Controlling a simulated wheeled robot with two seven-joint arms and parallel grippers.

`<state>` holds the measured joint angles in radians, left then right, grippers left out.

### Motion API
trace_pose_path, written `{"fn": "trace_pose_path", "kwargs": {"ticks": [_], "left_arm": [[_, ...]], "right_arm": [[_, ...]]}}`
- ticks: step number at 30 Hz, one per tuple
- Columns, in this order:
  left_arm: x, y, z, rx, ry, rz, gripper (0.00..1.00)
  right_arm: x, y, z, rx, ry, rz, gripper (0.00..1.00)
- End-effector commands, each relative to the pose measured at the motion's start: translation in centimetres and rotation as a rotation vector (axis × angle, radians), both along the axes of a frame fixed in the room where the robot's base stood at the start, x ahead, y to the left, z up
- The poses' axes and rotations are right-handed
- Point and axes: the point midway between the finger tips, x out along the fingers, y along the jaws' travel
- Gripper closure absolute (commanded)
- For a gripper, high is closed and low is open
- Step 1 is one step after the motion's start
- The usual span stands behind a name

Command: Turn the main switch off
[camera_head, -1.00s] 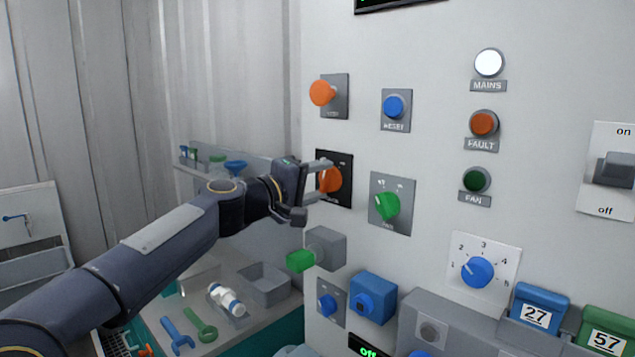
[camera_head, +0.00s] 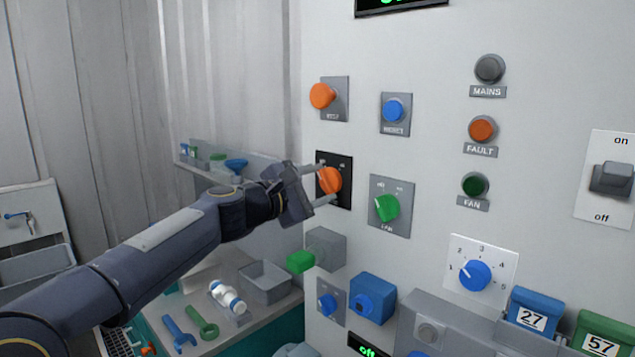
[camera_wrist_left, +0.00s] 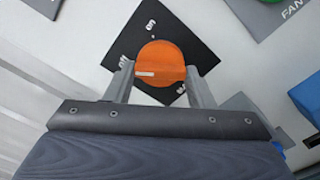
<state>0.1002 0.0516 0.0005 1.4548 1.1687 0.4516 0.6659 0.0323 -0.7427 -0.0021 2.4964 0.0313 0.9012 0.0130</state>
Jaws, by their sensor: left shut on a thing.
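The main switch is an orange rotary knob (camera_head: 331,180) on a black plate (camera_head: 346,163) on the light grey panel. My left gripper (camera_head: 324,183) is shut on this knob, one finger on each side, with its jaws turned at a slant. In the left wrist view the orange knob (camera_wrist_left: 163,55) sits between the two fingers (camera_wrist_left: 159,68). Its white mark points left, toward a partly hidden label on the plate, away from "on". The MAINS lamp (camera_head: 489,69) is dark grey. My right gripper is not in view.
An orange stop button (camera_head: 322,96) is above the switch and a green fan knob (camera_head: 387,208) is to its right. A bench with a grey tray (camera_head: 265,282) and tools is at lower left.

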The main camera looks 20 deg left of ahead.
Motion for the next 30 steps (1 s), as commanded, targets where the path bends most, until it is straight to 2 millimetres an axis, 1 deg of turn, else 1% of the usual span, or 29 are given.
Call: {"fn": "trace_pose_path", "kwargs": {"ticks": [9, 23, 24, 28, 29, 30], "left_arm": [[0.00, -0.03, -0.15, -0.091, 0.035, -0.001, 0.74], [0.01, -0.03, -0.20, -0.104, 0.039, -0.001, 0.74], [0.01, -0.03, -0.20, -0.104, 0.039, -0.001, 0.48], [0.01, -0.03, -0.16, -0.103, 0.038, 0.000, 0.31], [0.00, -0.02, -0.15, -0.102, 0.038, 0.000, 0.29], [0.00, -0.03, -0.14, -0.102, 0.038, 0.000, 0.29]], "right_arm": [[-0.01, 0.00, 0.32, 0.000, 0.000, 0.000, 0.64], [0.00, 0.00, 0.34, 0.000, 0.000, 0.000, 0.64], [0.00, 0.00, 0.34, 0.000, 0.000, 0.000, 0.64], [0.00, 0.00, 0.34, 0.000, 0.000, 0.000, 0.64], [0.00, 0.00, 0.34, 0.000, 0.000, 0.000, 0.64], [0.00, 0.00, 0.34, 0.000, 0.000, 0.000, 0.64]]}}
